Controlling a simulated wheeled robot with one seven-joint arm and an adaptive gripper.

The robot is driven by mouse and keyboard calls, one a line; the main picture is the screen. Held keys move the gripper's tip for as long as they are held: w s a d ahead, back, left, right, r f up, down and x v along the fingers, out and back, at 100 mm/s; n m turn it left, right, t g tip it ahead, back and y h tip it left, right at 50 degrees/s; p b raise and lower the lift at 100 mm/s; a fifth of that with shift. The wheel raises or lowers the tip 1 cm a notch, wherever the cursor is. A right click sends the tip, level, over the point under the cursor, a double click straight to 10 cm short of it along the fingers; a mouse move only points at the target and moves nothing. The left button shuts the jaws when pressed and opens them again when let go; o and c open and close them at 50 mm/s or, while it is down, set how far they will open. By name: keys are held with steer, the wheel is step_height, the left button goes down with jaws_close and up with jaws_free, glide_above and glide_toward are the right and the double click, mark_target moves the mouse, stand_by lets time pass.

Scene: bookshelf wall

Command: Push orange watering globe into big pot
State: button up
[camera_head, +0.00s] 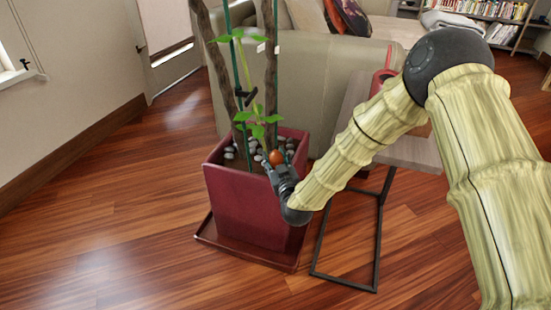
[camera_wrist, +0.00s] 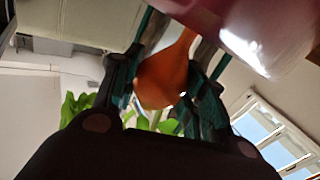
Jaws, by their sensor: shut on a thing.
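The big pot (camera_head: 243,202) is a square dark red planter with soil, pale stones and a plant in it. The orange watering globe (camera_head: 275,157) shows as a small orange ball over the pot's right part. In the wrist view the globe (camera_wrist: 163,78) is a rounded orange bulb with a narrowing neck, between my fingers. My gripper (camera_head: 276,168) reaches over the pot's right rim, and its fingers (camera_wrist: 160,85) are shut on the globe. Whether the globe's tip touches the soil is hidden.
A red saucer (camera_head: 207,235) lies under the pot. A small side table (camera_head: 413,153) with a thin black metal frame stands right of it. A grey-beige sofa (camera_head: 315,90) is behind. Tall stems and green stakes rise from the pot. Wooden floor (camera_head: 120,220) is clear at left.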

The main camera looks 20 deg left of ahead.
steer(key=shift+f+b, duration=0.5)
steer(key=shift+f, duration=0.7)
steer(key=o, duration=1.1)
steer(key=o, duration=0.3)
steer(key=shift+s, duration=0.1)
steer(key=shift+f, duration=0.1)
steer(key=shift+s, duration=0.1)
